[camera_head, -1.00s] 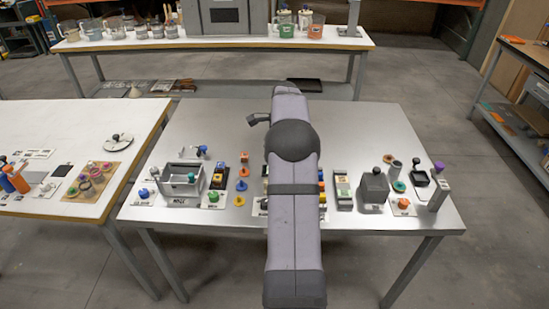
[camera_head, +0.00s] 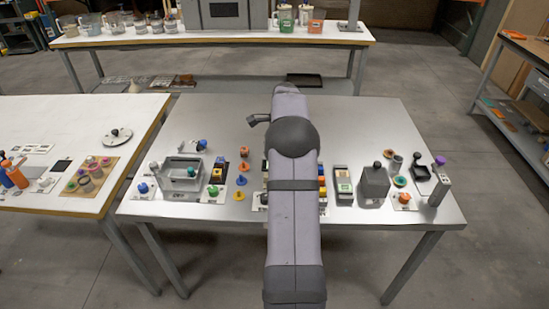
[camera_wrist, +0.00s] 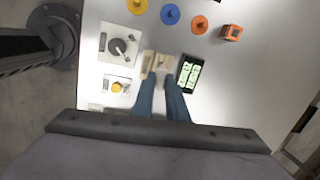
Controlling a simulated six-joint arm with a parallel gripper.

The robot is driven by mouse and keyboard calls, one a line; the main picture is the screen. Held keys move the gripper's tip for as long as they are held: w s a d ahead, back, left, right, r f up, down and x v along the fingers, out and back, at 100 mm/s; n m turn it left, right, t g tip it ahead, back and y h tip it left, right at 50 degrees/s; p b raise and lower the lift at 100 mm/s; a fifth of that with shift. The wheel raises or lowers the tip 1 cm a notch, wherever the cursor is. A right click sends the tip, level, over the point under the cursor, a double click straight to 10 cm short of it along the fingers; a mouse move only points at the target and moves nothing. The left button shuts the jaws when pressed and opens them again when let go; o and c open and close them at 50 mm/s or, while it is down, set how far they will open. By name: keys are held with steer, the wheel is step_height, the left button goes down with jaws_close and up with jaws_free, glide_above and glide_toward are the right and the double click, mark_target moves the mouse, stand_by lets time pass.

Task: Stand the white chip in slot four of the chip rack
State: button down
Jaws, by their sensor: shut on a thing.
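In the wrist view my gripper (camera_wrist: 160,84) has two blue fingers pointing up the picture, with a small gap between them. A pale piece (camera_wrist: 159,101) shows between the fingers; it is probably the white chip, but its edges are too small and blurred to make out. A beige, slotted block (camera_wrist: 157,62), seemingly the chip rack, lies right at the fingertips. I cannot tell its slots apart, nor whether the chip touches it. In the head view my own arm hides the gripper, chip and rack.
A black tile with green markings (camera_wrist: 189,76) lies right of the rack in the wrist view. A plate with a dark round knob (camera_wrist: 119,46) and a yellow knob (camera_wrist: 116,87) are left. Yellow, blue and orange discs (camera_wrist: 170,14) and an orange cube (camera_wrist: 231,33) line the top. Bare table lies right.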

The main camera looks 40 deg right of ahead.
steer(key=shift+f, duration=0.85)
stand_by(0.9)
steer(key=shift+s+a+f, duration=0.1)
steer(key=shift+f, duration=0.1)
steer(key=shift+s+a+f+b, duration=0.15)
steer(key=shift+f+b, duration=0.2)
steer(key=shift+f, duration=0.45)
